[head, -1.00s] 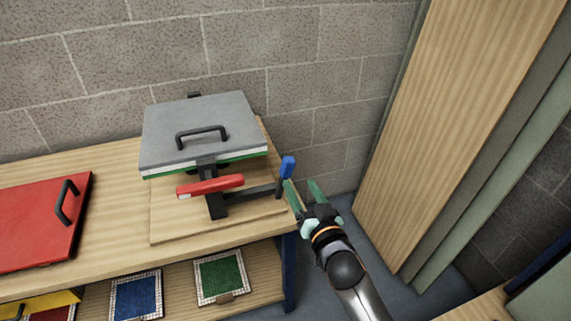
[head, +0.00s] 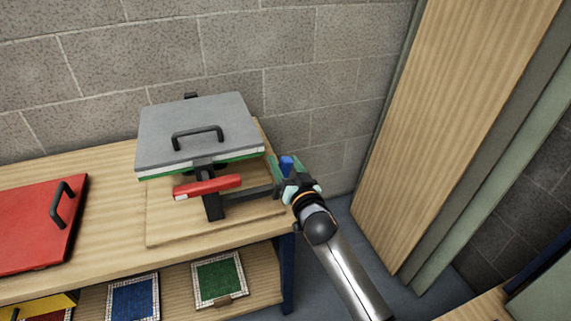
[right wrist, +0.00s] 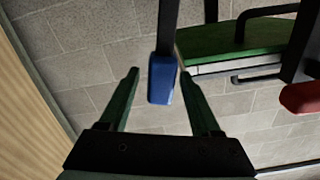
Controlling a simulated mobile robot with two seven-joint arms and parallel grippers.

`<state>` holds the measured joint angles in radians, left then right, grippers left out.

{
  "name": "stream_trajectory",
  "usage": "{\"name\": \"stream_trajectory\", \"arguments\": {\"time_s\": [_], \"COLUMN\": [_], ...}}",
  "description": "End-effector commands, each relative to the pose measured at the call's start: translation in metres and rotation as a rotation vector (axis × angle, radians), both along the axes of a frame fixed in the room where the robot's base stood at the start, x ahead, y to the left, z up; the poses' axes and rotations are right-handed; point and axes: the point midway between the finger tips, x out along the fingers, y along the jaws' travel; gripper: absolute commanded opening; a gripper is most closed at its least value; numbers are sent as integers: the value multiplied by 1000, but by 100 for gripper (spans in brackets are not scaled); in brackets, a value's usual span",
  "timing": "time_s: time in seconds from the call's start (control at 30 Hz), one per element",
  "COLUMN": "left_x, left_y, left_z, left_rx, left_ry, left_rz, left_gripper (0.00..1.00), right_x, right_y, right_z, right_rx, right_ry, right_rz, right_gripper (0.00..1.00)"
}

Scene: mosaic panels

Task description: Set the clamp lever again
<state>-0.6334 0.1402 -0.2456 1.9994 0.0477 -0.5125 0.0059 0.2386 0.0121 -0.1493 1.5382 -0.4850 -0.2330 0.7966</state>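The clamp (head: 213,207) stands at the front of the press, on a wooden board. It has a red handle (head: 208,187) lying sideways and a black arm (head: 248,195) reaching right to an upright blue grip (head: 287,163). I cannot tell which part is the lever. My right gripper (head: 286,168) is at the blue grip. In the right wrist view, the blue grip (right wrist: 161,80) hangs between my two open green fingers (right wrist: 160,74), with space on both sides. The red handle also shows at that view's right edge (right wrist: 301,97). My left gripper is out of view.
The press's grey lid (head: 197,130) lies over a green and white layer. A red panel (head: 40,225) with a black handle lies left on the bench. Blue (head: 133,299) and green (head: 219,279) mosaic panels sit on the shelf below. A wooden board (head: 460,110) stands at the right.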

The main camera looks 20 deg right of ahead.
Motion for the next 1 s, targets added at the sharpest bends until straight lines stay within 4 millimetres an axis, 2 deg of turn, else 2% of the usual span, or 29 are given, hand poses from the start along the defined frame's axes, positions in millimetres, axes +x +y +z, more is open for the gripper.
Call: {"name": "stream_trajectory", "arguments": {"time_s": [0.07,0.57,1.0], "left_x": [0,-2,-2], "left_y": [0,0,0], "left_z": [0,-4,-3], "left_rx": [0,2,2], "left_ry": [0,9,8], "left_rz": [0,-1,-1], "left_gripper": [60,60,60], "right_x": [0,0,0], "right_y": [0,0,0], "right_z": [0,0,0], "right_rx": [0,0,0], "right_ry": [0,0,1], "right_rz": [0,0,-1], "right_gripper": [55,0,0]}}
